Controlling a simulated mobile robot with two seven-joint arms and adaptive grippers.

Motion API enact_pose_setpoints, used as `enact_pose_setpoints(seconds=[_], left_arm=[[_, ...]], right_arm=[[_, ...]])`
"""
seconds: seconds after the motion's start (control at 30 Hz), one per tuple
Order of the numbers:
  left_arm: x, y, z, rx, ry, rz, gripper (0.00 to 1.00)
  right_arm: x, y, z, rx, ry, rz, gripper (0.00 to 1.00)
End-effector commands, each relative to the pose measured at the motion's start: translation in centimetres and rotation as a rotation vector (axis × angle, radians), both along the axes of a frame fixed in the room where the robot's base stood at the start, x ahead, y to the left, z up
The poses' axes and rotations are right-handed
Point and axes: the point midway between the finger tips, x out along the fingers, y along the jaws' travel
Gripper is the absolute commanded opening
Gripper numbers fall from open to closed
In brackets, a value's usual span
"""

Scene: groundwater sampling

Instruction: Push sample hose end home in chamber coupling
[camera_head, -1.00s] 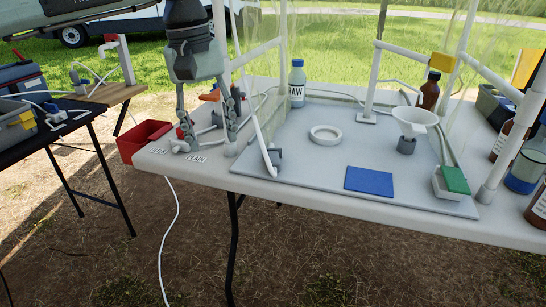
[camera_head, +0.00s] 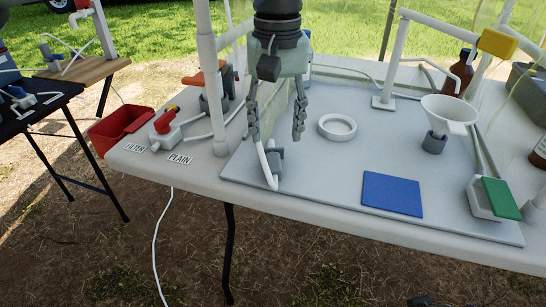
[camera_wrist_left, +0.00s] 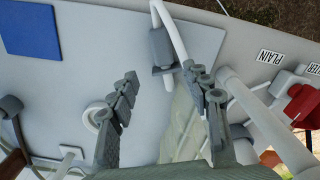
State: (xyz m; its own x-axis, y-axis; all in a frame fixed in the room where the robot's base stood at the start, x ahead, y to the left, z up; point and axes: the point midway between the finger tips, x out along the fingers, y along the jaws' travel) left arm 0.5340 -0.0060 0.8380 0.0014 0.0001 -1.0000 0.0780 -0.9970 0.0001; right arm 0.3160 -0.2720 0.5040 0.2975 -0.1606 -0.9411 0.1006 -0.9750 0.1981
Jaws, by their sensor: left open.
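A white hose (camera_head: 265,164) comes down behind my left finger and curves to the tray beside a small grey block fitting (camera_head: 276,160). In the left wrist view the hose (camera_wrist_left: 172,28) bends past the grey fitting (camera_wrist_left: 161,46). Whether the hose end is seated in a coupling cannot be told. My left gripper (camera_head: 276,136) points down just above and behind the fitting, fingers apart and empty. In the wrist view its fingertips (camera_wrist_left: 162,82) are spread, with the hose running down to the right finger. My right gripper is not in view.
The grey tray (camera_head: 310,190) holds a white ring (camera_head: 337,127), blue pad (camera_head: 392,194), funnel (camera_head: 449,112) and green-topped block (camera_head: 499,197). A white post (camera_head: 208,80) and red-handled valve (camera_head: 166,127) stand left of the gripper. The tray's middle is clear.

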Motion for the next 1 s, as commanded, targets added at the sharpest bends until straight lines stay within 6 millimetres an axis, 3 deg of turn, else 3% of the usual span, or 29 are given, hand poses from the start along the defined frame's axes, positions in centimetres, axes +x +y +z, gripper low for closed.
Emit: enact_pose_setpoints(seconds=[0.3, 0.57, 1.0], left_arm=[[-0.5, 0.7, -4.3, 0.001, 0.002, 0.002, 0.48], [-0.5, 0.7, -4.7, 0.000, 0.001, 0.002, 0.48], [-0.5, 0.7, -4.6, 0.000, 0.001, 0.002, 0.00]], right_arm=[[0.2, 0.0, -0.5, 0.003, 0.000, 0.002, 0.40], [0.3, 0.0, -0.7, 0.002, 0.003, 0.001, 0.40], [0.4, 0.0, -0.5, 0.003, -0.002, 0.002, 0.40]])
